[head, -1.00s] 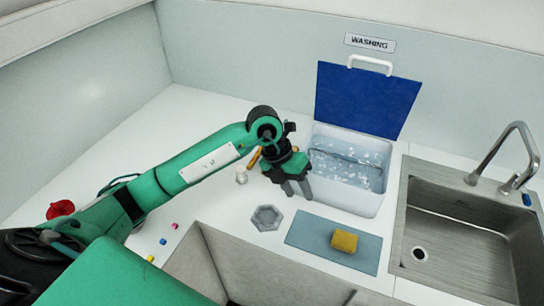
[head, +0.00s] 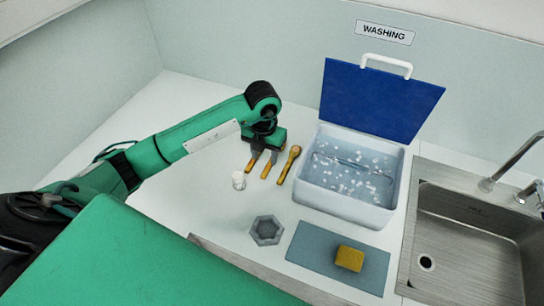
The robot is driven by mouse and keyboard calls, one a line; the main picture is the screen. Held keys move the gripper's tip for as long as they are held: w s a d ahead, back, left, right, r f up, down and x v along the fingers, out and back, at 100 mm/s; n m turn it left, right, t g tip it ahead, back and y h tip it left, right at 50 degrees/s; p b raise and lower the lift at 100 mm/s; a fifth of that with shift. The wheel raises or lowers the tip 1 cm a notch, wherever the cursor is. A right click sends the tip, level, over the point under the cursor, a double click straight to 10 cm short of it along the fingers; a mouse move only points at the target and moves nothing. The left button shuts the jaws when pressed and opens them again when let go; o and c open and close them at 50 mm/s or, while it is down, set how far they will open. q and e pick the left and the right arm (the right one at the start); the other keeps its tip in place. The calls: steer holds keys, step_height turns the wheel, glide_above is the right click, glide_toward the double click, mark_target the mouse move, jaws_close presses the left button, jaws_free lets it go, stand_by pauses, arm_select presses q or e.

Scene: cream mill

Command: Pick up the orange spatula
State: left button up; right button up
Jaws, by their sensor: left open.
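Several slim orange-yellow utensils lie side by side on the white counter, left of the wash tub. The right one (head: 288,166) has a rounded head like a spoon. The middle one (head: 267,170) and the left one (head: 252,162) show only their near ends; their far ends are hidden by my left gripper. I cannot tell which one is the orange spatula. My left gripper (head: 265,156) is open, pointing down over the left and middle utensils. I cannot tell whether it touches them. My right gripper is not in view.
A tub of sudsy water (head: 315,201) with a raised blue lid (head: 378,100) stands right of the utensils. A small white item (head: 238,180), a grey hexagonal dish (head: 266,230), a blue-grey mat (head: 312,248) with a yellow sponge (head: 349,258), and a sink (head: 465,235) are nearby.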

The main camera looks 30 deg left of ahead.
mark_target(265, 171)
arm_select(q)
step_height(265, 171, down, 2)
steer(key=shift+w+f, duration=0.1)
steer(key=shift+f, duration=0.1)
steer(key=shift+w+a+f+p, duration=0.1)
steer(key=shift+w+f+p, duration=0.05)
steer(key=shift+f+p, duration=0.75)
steer(key=f, duration=0.1)
steer(key=f+p, duration=0.1)
steer(key=f, duration=0.1)
steer(key=shift+w+a+f, duration=0.1)
steer(key=shift+w, duration=0.1)
steer(key=shift+f, duration=0.3)
steer(key=c, duration=0.9)
jaws_close()
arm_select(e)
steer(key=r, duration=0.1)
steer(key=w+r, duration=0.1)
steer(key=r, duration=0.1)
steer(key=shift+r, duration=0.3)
